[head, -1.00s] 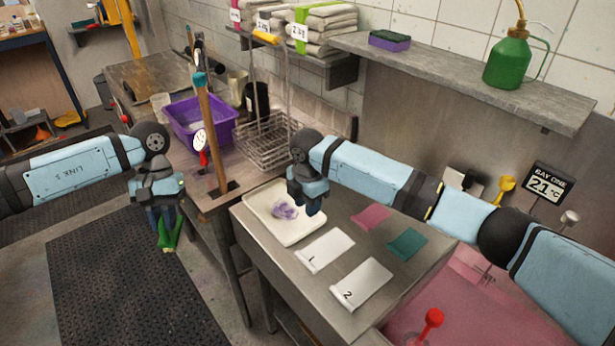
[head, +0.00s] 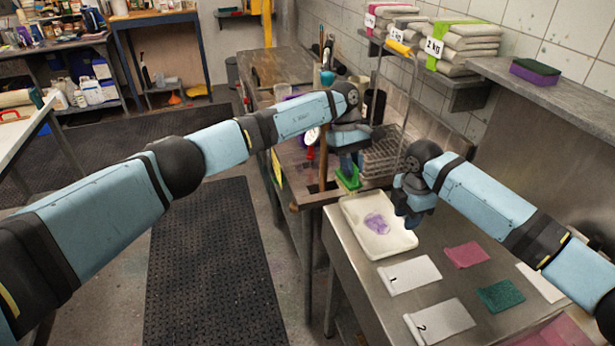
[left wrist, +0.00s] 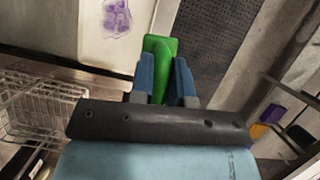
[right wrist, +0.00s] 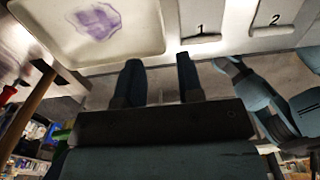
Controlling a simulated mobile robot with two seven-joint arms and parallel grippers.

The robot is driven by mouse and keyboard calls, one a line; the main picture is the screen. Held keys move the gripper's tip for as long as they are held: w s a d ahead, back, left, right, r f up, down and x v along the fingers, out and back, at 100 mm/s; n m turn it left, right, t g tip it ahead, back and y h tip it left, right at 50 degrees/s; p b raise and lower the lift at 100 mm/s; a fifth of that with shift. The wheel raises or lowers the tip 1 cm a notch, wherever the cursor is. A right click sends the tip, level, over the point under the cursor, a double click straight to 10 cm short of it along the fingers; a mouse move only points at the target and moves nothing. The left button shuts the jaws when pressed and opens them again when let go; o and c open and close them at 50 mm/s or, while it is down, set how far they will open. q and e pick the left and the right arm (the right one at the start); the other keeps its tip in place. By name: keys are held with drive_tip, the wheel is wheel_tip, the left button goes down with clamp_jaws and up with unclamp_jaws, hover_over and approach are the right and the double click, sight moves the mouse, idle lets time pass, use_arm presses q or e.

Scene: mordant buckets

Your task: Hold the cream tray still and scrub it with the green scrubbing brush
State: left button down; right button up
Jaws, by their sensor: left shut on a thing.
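The cream tray (head: 352,222) lies flat on the steel table, with a purple stain (head: 376,223) on its floor. The tray also shows in the left wrist view (left wrist: 92,45) and the right wrist view (right wrist: 60,50). My left gripper (head: 350,168) is shut on the green scrubbing brush (head: 347,181) and holds it just beyond the tray's back left corner, clear of the stain. The brush shows between the fingers in the left wrist view (left wrist: 158,50). My right gripper (head: 409,220) is at the tray's right rim, fingers apart and empty; whether it touches the rim I cannot tell.
Cards marked 1 (head: 410,275) and 2 (head: 439,322), a pink cloth (head: 466,254) and a green cloth (head: 499,295) lie on the table. A wire basket (head: 385,160) stands behind the tray. A wooden post (head: 323,160) rises near the left gripper.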

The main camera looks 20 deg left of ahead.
sight(397, 249)
use_arm(q)
drive_tip(key=w+d+f+n+t+h, duration=0.1)
drive_tip(key=d+n, duration=0.3)
drive_tip(key=d, duration=0.5)
drive_tip(key=shift+w+f+n, duration=0.3)
drive_tip(key=shift+w+f, duration=0.4)
drive_tip(key=shift+f, duration=0.15)
use_arm(e)
wheel_tip(397, 249, down, 12)
use_arm(q)
drive_tip(key=shift+d, duration=0.1)
use_arm(e)
drive_tip(key=shift+c, duration=0.2)
clamp_jaws()
